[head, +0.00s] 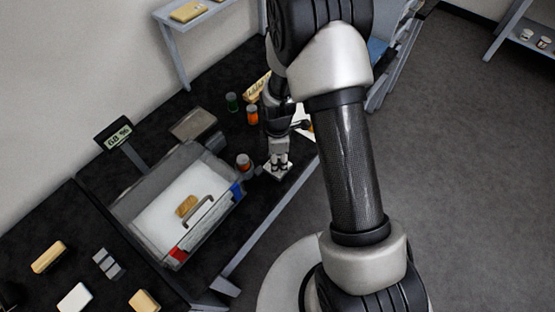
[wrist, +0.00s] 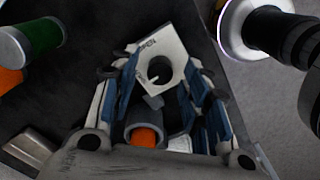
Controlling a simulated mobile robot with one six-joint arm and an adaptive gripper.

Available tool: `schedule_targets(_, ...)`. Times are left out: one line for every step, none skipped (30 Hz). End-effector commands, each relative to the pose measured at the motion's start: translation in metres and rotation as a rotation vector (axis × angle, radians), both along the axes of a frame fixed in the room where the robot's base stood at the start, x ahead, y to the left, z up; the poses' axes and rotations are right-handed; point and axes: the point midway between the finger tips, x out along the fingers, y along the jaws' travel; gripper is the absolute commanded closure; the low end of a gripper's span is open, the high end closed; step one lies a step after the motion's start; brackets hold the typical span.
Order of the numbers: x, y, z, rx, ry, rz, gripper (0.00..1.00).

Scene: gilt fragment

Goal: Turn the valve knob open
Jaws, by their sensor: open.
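The valve knob (wrist: 158,70) is a dark round piece with a pale pointer mark, on a white lettered plate (wrist: 150,48). In the head view the plate (head: 285,174) lies at the table's right edge, and my gripper hides most of the knob. My gripper (head: 279,163) points down over the plate. In the wrist view my gripper (wrist: 160,78) is open, its blue-padded fingers on either side of the knob. I cannot tell whether they touch it. The small lettering is too blurred to read fully.
A clear-walled box (head: 160,213) with a handle and a gold fragment (head: 186,206) stands left of the valve. A display (head: 118,136) seems to read 0.0 %. An orange vial (head: 243,162) stands close beside my gripper; it also shows in the wrist view (wrist: 145,136).

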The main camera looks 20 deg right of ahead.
Motion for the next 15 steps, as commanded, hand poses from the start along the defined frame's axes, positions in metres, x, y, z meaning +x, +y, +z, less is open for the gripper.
schedule_targets(-0.0003,0.0,-0.0033,0.0,0.001,0.0,0.57)
schedule_targets(-0.0002,0.0,-0.0041,0.0,0.001,0.0,0.57)
schedule_targets(-0.0002,0.0,-0.0048,0.0,0.001,0.0,0.57)
schedule_targets(-0.0001,0.0,-0.005,0.0,0.0,0.0,0.57)
schedule_targets(0.0,0.0,-0.0051,0.0,0.0,0.0,0.57)
schedule_targets(0.0,0.0,-0.005,0.0,0.0,0.0,0.57)
schedule_targets(0.0001,0.0,-0.0049,0.0,0.0,0.0,0.57)
schedule_targets(0.0001,0.0,-0.0048,0.0,0.0,0.0,0.57)
schedule_targets(0.0001,0.0,-0.0047,0.0,0.0,0.0,0.57)
schedule_targets(0.0001,0.0,-0.0047,0.0,0.0,0.0,0.57)
schedule_targets(0.0001,0.0,-0.0047,0.0,0.0,0.0,0.58)
schedule_targets(0.0001,0.0,-0.0046,0.0,0.0,0.0,0.61)
schedule_targets(0.0001,0.0,-0.0046,0.0,0.0,0.0,0.63)
schedule_targets(0.0001,0.0,-0.0046,0.0,0.0,0.0,0.65)
schedule_targets(0.0001,0.0,-0.0046,0.0,0.0,0.0,0.68)
